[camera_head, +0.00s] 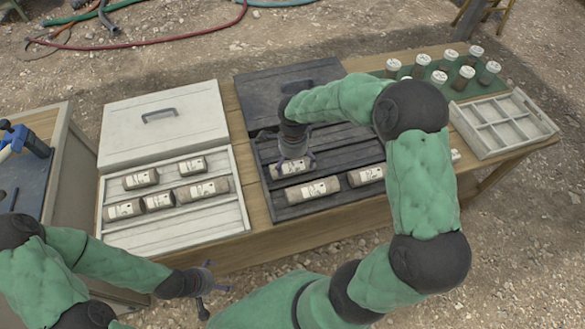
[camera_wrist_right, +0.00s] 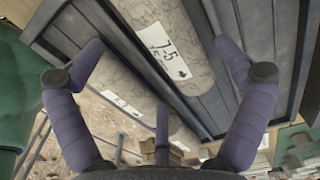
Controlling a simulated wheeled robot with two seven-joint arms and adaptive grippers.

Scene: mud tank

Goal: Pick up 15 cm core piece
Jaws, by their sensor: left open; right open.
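A core piece with a white label (camera_wrist_right: 185,78) lies in a groove of the dark core box, between the spread fingers of my right gripper (camera_wrist_right: 160,48) in the right wrist view. Its label seems to read 7.5, with a smaller figure I cannot read surely. A second labelled core piece (camera_wrist_right: 122,103) lies beside it. In the head view my right gripper (camera_head: 293,163) is open over the dark box, partly hiding one core piece. Two longer core pieces (camera_head: 313,191) (camera_head: 367,176) lie in the front groove. My left gripper (camera_head: 212,284) is open and empty, in front of the table.
A white core box (camera_head: 237,222) with several labelled core pieces stands to the left, its lid (camera_head: 160,120) behind. The dark lid (camera_head: 255,88) lies behind the dark box. A compartment tray (camera_head: 503,120) and several capped jars (camera_head: 463,77) stand at the right.

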